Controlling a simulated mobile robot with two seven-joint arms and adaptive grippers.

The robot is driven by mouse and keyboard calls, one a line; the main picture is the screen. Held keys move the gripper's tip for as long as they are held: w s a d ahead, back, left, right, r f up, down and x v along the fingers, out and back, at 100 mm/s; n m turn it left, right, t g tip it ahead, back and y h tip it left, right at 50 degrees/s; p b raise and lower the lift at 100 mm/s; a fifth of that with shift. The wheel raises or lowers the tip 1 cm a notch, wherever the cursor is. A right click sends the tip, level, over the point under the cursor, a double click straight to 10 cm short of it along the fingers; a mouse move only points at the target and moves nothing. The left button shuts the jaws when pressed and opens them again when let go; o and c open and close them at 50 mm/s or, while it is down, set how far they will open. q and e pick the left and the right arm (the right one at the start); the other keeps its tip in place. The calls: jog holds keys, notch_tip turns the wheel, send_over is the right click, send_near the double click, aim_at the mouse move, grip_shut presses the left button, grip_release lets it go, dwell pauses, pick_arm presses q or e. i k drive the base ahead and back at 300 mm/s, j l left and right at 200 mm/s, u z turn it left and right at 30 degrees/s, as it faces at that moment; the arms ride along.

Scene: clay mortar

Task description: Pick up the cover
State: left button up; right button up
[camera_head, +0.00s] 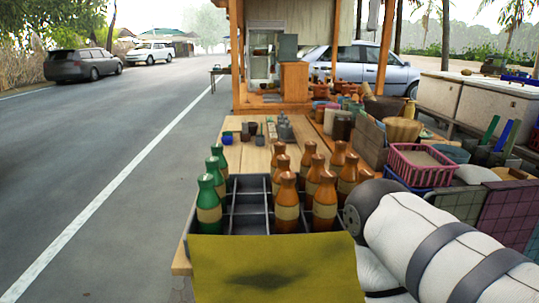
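No lid-like cover can be made out with certainty. An olive-yellow sheet (222,268) with a dark patch at its middle is at the bottom centre, in front of a grey divided crate (248,222). Whether this sheet is the cover, I cannot tell. Small grey items (285,131) stand farther back on the wooden table, too small to identify. My white arm link crosses the lower right. Neither gripper is in view.
The crate holds green bottles (208,205) at left and several orange-brown bottles (287,203) at right; some middle cells are empty. A pink basket (421,166) and other goods crowd the right side. The wooden table (250,158) has bare room behind the crate. The road is left.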

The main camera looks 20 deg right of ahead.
aim_at(504, 173)
jog(key=l, duration=0.55)
jog(key=i+l+z, duration=0.1)
jog(key=l, duration=0.45)
jog(key=i+l, duration=0.15)
jog(key=l, duration=0.4)
jog(key=l+z, duration=0.2)
jog(key=l, duration=1.35)
